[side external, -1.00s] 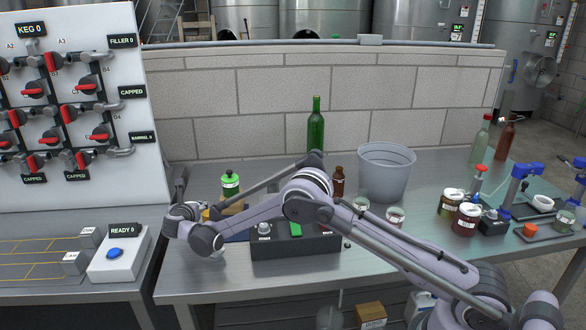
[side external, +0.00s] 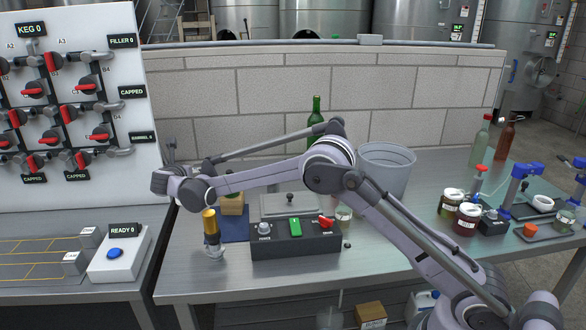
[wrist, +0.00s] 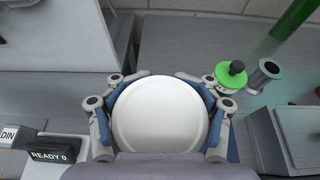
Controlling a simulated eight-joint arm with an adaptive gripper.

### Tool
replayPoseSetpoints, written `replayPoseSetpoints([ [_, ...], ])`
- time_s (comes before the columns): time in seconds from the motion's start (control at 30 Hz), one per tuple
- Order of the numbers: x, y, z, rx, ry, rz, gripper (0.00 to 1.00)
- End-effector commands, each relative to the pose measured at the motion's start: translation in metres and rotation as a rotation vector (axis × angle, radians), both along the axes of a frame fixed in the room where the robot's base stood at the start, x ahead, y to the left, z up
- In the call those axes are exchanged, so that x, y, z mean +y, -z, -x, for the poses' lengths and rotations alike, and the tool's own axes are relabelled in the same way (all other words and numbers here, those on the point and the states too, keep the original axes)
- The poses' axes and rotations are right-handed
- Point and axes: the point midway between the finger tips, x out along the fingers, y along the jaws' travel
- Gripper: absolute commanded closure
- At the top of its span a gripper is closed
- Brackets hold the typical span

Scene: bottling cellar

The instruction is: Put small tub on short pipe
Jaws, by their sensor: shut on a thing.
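The small tub (wrist: 160,113) shows in the wrist view as a white round shape between the fingers of my gripper (wrist: 158,112). The fingers are shut around its sides. In the side view my gripper (side external: 214,252) hangs below the gold-coloured wrist part, left of the black control box; the tub is hard to make out there. Whether it touches the table, I cannot tell. A steel flanged tube, likely the short pipe (wrist: 256,83), stands at the upper right of the wrist view, apart from the tub. In the side view my arm seems to hide it.
A grey bucket (side external: 400,165) and green bottle (side external: 316,106) stand farther right.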

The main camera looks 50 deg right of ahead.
Motion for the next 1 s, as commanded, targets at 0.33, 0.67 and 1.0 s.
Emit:
replayPoseSetpoints([
  [0.33, 0.000, -0.094, 0.000, -0.001, 0.000, 0.001, 0.89],
  [0.67, -0.026, -0.127, 0.003, 0.002, 0.018, 0.001, 0.89],
  [1.0, -0.128, -0.127, 0.026, 0.010, 0.087, -0.001, 0.89],
])
